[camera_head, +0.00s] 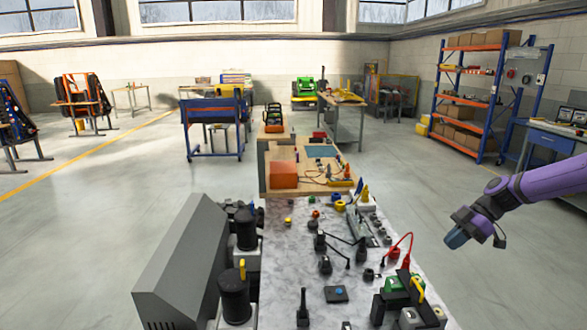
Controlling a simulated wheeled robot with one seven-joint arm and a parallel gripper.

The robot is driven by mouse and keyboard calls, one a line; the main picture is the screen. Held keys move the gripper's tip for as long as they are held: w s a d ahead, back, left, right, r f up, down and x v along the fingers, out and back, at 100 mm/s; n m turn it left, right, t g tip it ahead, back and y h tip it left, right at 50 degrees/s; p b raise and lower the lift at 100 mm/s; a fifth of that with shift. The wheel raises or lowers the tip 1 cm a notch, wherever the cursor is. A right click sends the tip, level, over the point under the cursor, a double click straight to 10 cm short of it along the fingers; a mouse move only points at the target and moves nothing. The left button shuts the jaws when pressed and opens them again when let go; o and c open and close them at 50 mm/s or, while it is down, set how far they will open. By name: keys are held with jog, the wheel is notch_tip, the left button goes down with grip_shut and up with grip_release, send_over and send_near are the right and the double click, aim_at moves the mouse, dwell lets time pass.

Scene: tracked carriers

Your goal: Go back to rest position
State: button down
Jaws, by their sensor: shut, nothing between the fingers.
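My purple arm comes in from the right edge. My gripper (456,239) is at its end, to the right of the marble-topped bench (285,262). It hangs over the open floor, apart from the bench. Its dark jaws look shut, with nothing seen between them. The fingertips are small in this view.
The bench holds several small parts, a red cable (400,246) and black motors (236,292). A grey slanted housing (183,265) stands at its left. An orange box (284,168) sits farther back. A shelf rack (468,90) and a blue workbench (553,138) stand right.

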jog(key=s+a+r+m+h, duration=0.4)
jog(key=s+a+r+h, duration=0.15)
jog(key=r, duration=0.25)
jog(key=s+a+r+m+h, duration=0.4)
jog(key=s+a+r+m, duration=0.15)
jog(key=s+r, duration=0.2)
jog(key=s+a+r+m+t, duration=0.2)
jog(key=s+r+m+t, duration=0.1)
jog(key=s, duration=0.5)
jog(key=s+a+r+m+t, duration=0.2)
jog(key=s+r+m+t, duration=0.1)
jog(key=s+r+m, duration=0.2)
jog(key=s+r, duration=0.2)
jog(key=s, duration=0.2)
jog(key=shift+a, duration=0.2)
